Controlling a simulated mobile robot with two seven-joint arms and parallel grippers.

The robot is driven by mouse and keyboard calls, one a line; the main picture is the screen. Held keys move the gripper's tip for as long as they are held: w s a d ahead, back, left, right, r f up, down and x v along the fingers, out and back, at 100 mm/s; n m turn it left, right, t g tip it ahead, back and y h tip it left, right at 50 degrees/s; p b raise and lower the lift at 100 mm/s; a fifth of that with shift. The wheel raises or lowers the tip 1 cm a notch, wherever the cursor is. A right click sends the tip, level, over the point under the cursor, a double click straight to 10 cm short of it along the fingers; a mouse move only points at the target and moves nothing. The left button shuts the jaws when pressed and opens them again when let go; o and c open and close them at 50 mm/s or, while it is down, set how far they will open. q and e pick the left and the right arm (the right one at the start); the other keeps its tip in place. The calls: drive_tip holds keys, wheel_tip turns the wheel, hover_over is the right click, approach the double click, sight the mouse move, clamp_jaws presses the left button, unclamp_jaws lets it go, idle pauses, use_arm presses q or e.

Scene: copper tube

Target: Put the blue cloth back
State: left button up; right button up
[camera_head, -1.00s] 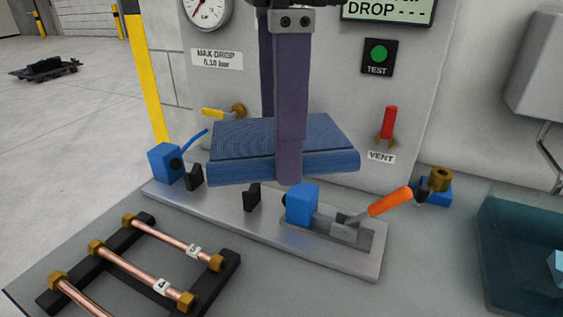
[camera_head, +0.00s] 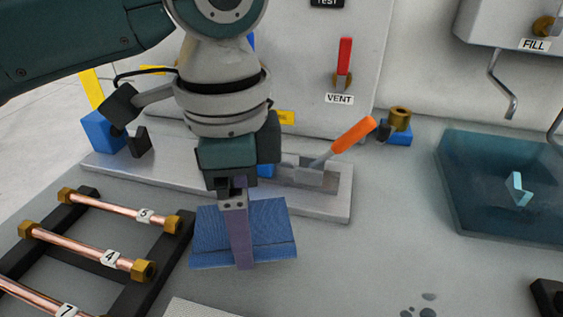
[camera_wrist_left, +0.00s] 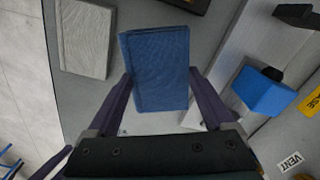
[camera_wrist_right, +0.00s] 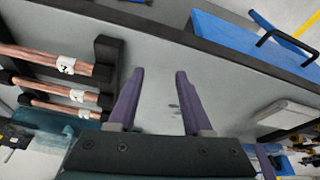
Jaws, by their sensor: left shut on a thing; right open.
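The folded blue cloth (camera_head: 272,228) is held by my left gripper (camera_head: 240,262) in front of the metal fixture, right of the tube rack. In the left wrist view the cloth (camera_wrist_left: 157,70) lies between the two purple fingers, which press on its sides. I cannot tell whether its underside touches the bench. A light grey folded cloth or pad (camera_wrist_left: 84,38) lies apart from it in the left wrist view; its edge shows at the bottom of the head view (camera_head: 205,308). My right gripper (camera_wrist_right: 160,73) is open and empty, seen only in the right wrist view.
The black rack (camera_head: 172,250) holds several copper tubes at the left. The fixture plate (camera_head: 335,205) with an orange-handled clamp (camera_head: 352,138) stands behind the cloth. A teal water tank (camera_head: 465,205) is at the right. The bench between cloth and tank is mostly clear.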

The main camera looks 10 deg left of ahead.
use_arm(q)
wheel_tip(320, 180, down, 4)
drive_tip(key=shift+f+b, duration=0.1)
drive_tip(key=shift+b, duration=0.2)
use_arm(e)
drive_tip(key=shift+a+f, duration=0.15)
drive_tip(key=shift+f, duration=0.25)
use_arm(q)
drive_tip(key=shift+f, duration=0.1)
drive_tip(key=o, duration=1.1)
drive_tip(key=shift+c, duration=0.2)
wheel_tip(320, 180, up, 12)
drive_tip(key=shift+r+p, duration=0.2)
drive_tip(key=shift+p, duration=0.75)
use_arm(e)
drive_tip(key=shift+r, duration=0.95)
